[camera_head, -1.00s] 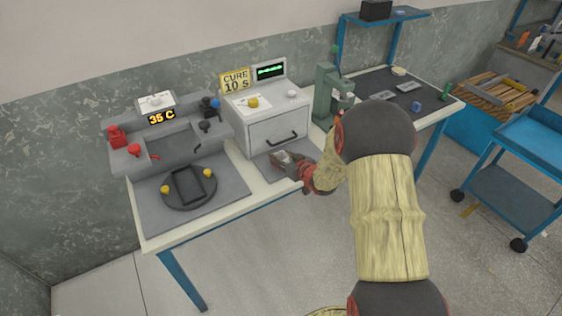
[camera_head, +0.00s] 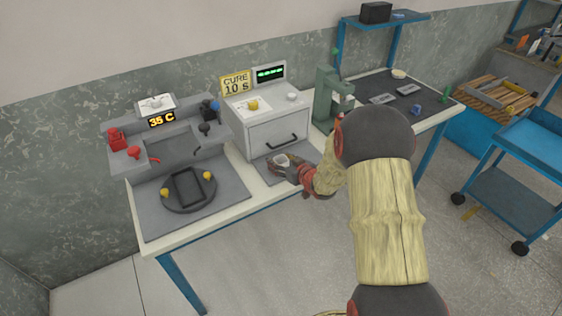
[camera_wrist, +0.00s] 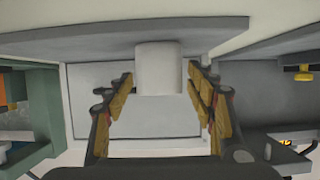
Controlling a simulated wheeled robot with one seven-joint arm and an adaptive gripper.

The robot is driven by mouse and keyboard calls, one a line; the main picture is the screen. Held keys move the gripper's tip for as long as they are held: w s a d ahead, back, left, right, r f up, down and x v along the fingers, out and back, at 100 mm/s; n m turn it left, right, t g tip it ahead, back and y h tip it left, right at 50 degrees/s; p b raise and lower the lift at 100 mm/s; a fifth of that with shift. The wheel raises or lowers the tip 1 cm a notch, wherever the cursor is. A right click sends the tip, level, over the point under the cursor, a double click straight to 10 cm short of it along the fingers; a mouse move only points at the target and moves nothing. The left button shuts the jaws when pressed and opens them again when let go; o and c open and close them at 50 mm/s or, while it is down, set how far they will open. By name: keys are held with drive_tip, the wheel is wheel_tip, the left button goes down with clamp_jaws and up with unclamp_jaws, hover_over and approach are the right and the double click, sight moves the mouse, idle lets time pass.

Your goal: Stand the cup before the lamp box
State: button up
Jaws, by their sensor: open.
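The lamp box (camera_head: 265,128) is the pale box with a dark-handled front and the yellow "CURE 10 S" sign on top. The white cup (camera_head: 282,160) is on the grey mat in front of it, partly hidden by my gripper (camera_head: 281,166). In the wrist view the cup (camera_wrist: 158,68) is a plain white cylinder between my open fingers (camera_wrist: 158,100), with a gap on each side. The picture is upside down there, with the mat (camera_wrist: 110,40) at the top and the cup's base against it. The box front (camera_wrist: 85,100) is behind the cup.
Left on the bench (camera_head: 225,216) is a grey station with a 35 C display (camera_head: 162,120) and a round black fixture (camera_head: 188,190). A green press (camera_head: 326,98) stands right of the box. A dark mat (camera_head: 385,82) with small parts lies further right.

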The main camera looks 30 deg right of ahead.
drive_tip(key=shift+s+r, duration=0.25)
drive_tip(key=shift+r, duration=0.05)
drive_tip(key=p+v, duration=0.4)
drive_tip(key=v, duration=0.7)
drive_tip(key=s+a+r+m+g+h, duration=0.1)
drive_tip(key=s+a+r+g+h, duration=0.15)
drive_tip(key=r, duration=0.55)
drive_tip(key=s+a+r+g+h, duration=0.1)
drive_tip(key=s+a+r, duration=0.25)
drive_tip(key=r, duration=0.45)
drive_tip(key=s+a+r+g+y, duration=0.1)
drive_tip(key=s+a+r+g, duration=0.1)
drive_tip(key=s+a, duration=0.5)
drive_tip(key=s+a+r+g+y, duration=0.2)
drive_tip(key=s+a, duration=0.4)
drive_tip(key=s, duration=0.8)
drive_tip(key=shift+s+a+r+n, duration=0.3)
drive_tip(key=shift+a+r, duration=0.1)
